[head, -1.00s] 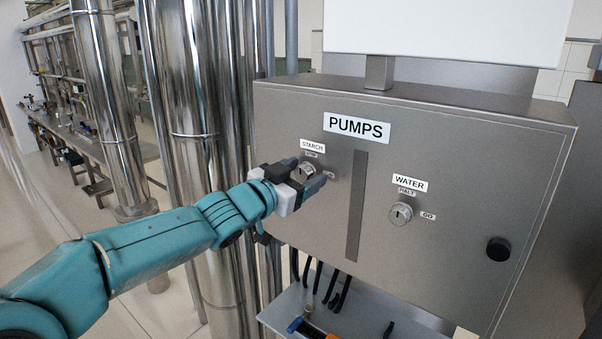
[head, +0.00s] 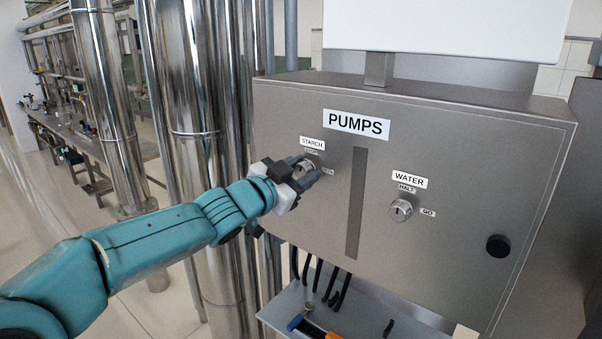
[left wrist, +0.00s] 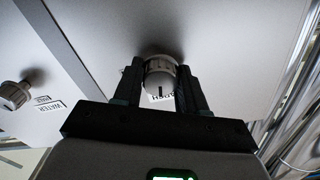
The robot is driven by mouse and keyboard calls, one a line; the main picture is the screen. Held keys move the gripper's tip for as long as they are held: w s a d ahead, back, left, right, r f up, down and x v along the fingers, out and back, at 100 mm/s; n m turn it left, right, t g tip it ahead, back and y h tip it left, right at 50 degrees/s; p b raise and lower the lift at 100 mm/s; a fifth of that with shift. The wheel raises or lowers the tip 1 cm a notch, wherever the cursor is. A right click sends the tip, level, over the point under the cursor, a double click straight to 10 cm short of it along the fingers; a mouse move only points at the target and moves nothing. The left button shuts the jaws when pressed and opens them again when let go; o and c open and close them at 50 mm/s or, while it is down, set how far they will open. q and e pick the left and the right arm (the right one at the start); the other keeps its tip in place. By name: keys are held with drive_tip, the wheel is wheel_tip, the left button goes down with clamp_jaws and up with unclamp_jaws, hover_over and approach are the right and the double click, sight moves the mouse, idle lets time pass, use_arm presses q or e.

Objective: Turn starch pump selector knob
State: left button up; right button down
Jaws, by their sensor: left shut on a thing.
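The starch pump selector knob (head: 307,167) is a round metal knob under the STARCH label (head: 312,144) on the left of the grey PUMPS panel. My left gripper (head: 305,169) is at the knob, with its two dark fingers on either side of it. The left wrist view shows the knob (left wrist: 160,82) between the fingers of the left gripper (left wrist: 160,86), with a dark line on its face. A small label shows partly behind the knob there. The fingers hide part of the knob in the head view. My right gripper is not in view.
The similar water knob (head: 400,210) sits to the right on the panel (head: 450,150), with HALT and GO labels. A black round knob (head: 498,248) is at the lower right. Shiny vertical pipes (head: 195,100) stand left of the panel. Cables and a shelf (head: 285,303) are below.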

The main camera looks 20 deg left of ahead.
use_arm(q)
drive_tip(key=m+b, duration=0.1)
drive_tip(key=m, duration=0.3)
drive_tip(key=shift+m, duration=0.3)
drive_tip(key=m+b, duration=0.1)
drive_tip(key=m, duration=0.2)
drive_tip(key=shift+f+m, duration=0.1)
drive_tip(key=shift+m, duration=0.2)
drive_tip(key=m, duration=0.3)
drive_tip(key=shift+m+b, duration=0.3)
drive_tip(key=shift+b, duration=0.05)
drive_tip(key=shift+m+b, duration=0.35)
drive_tip(key=shift+m, duration=1.45)
drive_tip(key=o, duration=1.1)
drive_tip(key=shift+c, duration=0.2)
drive_tip(key=shift+s, duration=0.1)
drive_tip(key=v, duration=1.6)
drive_tip(key=shift+b, duration=0.4)
